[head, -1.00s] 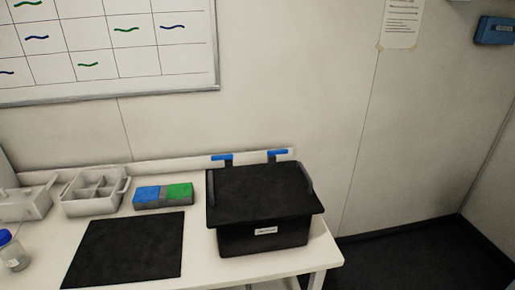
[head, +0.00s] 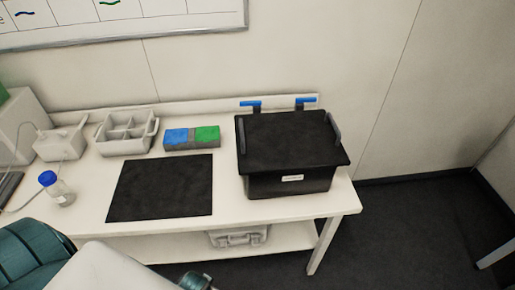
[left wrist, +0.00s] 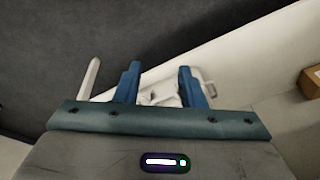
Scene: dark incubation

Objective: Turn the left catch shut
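The black box (head: 290,145) stands lidded at the right end of the bench. Behind its back edge are two catches with blue bars on dark posts: the left catch (head: 250,103) and the right catch (head: 306,100). Both blue bars lie sideways, clear of the lid in the picture. My left gripper (left wrist: 160,82) shows in the left wrist view with its two blue fingers apart and nothing between them. Beyond it is a pale case (left wrist: 165,92), far from the catches. In the head view only my left arm shows, at the bottom left. My right gripper is out of view.
On the bench (head: 285,207) are a black mat (head: 160,188), a blue and green block set (head: 191,138), a divided caddy (head: 127,132) and a blue-capped bottle (head: 57,188). The grey case (head: 238,237) sits on the lower shelf. Floor is clear right of the bench.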

